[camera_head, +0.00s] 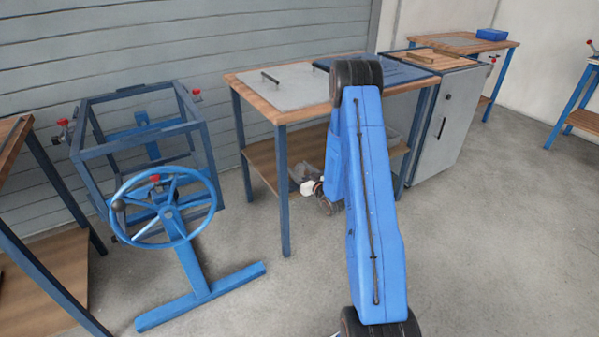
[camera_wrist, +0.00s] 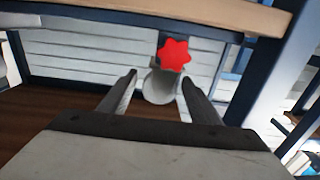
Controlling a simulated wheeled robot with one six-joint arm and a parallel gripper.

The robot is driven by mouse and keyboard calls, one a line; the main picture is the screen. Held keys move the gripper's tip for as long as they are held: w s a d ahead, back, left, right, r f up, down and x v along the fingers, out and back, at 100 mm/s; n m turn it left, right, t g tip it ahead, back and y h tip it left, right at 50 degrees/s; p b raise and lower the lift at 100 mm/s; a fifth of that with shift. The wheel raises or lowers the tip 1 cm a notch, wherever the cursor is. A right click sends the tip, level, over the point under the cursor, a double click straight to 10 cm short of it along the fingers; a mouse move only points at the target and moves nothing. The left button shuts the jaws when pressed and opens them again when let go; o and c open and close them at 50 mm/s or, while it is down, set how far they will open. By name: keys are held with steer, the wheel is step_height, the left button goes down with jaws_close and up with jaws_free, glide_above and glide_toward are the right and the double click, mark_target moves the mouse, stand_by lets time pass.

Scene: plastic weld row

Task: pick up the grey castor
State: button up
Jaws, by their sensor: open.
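My gripper (camera_wrist: 159,77) is open in the wrist view, with its two grey fingers spread below the table top. A pale grey rounded piece (camera_wrist: 158,90) shows between the fingers, apart from both. I cannot tell for sure whether it is the grey castor. A red star-shaped knob (camera_wrist: 174,55) shows directly above it and covers its upper part. In the head view my blue arm hides part of the middle table and its shelf. Small grey things (camera_head: 298,172) show beside my arm at that shelf, too small to tell apart.
The middle table (camera_head: 262,86) has a wooden top and a lower shelf (camera_head: 262,160); its edge (camera_wrist: 215,12) hangs above my fingers. A table leg (camera_wrist: 268,80) stands at right. A blue frame with a handwheel (camera_head: 160,208) stands left, a grey cabinet (camera_head: 455,115) right. Front floor is clear.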

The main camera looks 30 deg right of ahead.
steer(key=c, duration=1.2)
